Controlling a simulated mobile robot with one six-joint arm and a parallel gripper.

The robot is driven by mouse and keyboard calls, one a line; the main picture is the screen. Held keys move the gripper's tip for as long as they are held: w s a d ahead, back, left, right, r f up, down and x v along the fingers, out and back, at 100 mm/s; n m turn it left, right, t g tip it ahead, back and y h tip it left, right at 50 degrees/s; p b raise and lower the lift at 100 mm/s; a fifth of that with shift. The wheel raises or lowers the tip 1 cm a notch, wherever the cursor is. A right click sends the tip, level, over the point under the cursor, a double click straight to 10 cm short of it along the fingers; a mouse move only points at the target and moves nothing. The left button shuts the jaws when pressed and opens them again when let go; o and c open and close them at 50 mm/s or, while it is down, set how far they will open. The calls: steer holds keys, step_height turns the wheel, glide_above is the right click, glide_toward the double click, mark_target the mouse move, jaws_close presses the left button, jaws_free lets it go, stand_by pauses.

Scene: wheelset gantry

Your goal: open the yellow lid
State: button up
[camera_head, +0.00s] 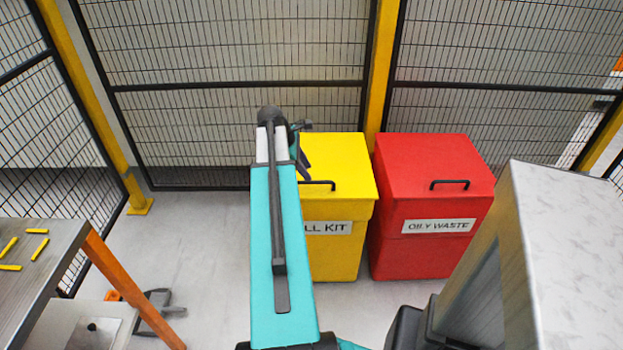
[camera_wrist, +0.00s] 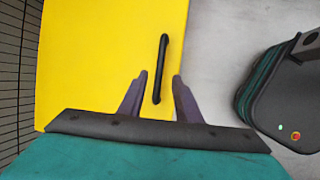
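The yellow lid (camera_head: 343,158) lies flat and shut on the yellow bin (camera_head: 340,255), whose label is partly hidden by my arm and reads "LL KIT". A black bar handle (camera_head: 320,184) sits at the lid's front edge. The lid fills the left of the wrist view (camera_wrist: 95,60), with the handle (camera_wrist: 163,50) upright in the picture. My gripper (camera_wrist: 160,77) is open, its two dark fingers apart on either side of the handle's lower end. I see no finger touching the handle, and cannot tell the height between them. In the head view my arm partly hides the lid.
A red bin (camera_head: 432,225) labelled "OILY WASTE" stands close on the right. A mesh fence (camera_head: 230,130) with a yellow post (camera_head: 383,70) runs behind both. A metal table (camera_head: 35,260) is at the left. The floor (camera_head: 200,240) left of the yellow bin is clear.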

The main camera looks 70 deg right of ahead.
mark_target(314, 182)
steer(key=shift+x, duration=3)
jaws_close()
